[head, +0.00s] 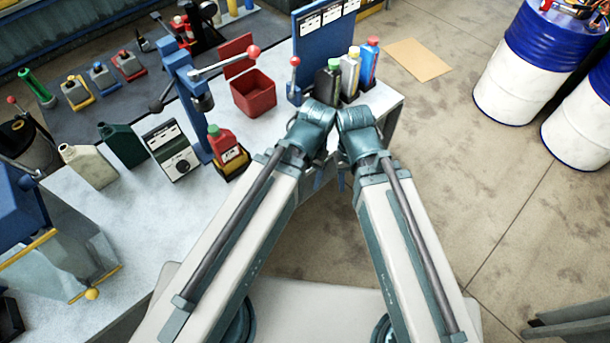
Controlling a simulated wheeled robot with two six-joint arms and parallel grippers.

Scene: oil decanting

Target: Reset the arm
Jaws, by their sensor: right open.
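Both of my arms reach forward from the bottom of the head view and fold at the wrists near the table's right edge. My right gripper (342,181) shows only as a small part hanging under the right wrist; it is open, with nothing seen in it. My left gripper is mostly hidden under the left wrist, and I cannot tell its jaws. A red bottle with a green cap (226,146) stands upright in a dark and yellow holder left of my left arm. Black, yellow-capped and blue bottles (368,64) stand beyond the wrists, apart from the grippers.
The white table (130,215) holds a red open bin (254,94), a blue lever press (190,85), a beige jug (88,165) and a dark green jug (122,144). Blue and white drums (530,65) stand at the right.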

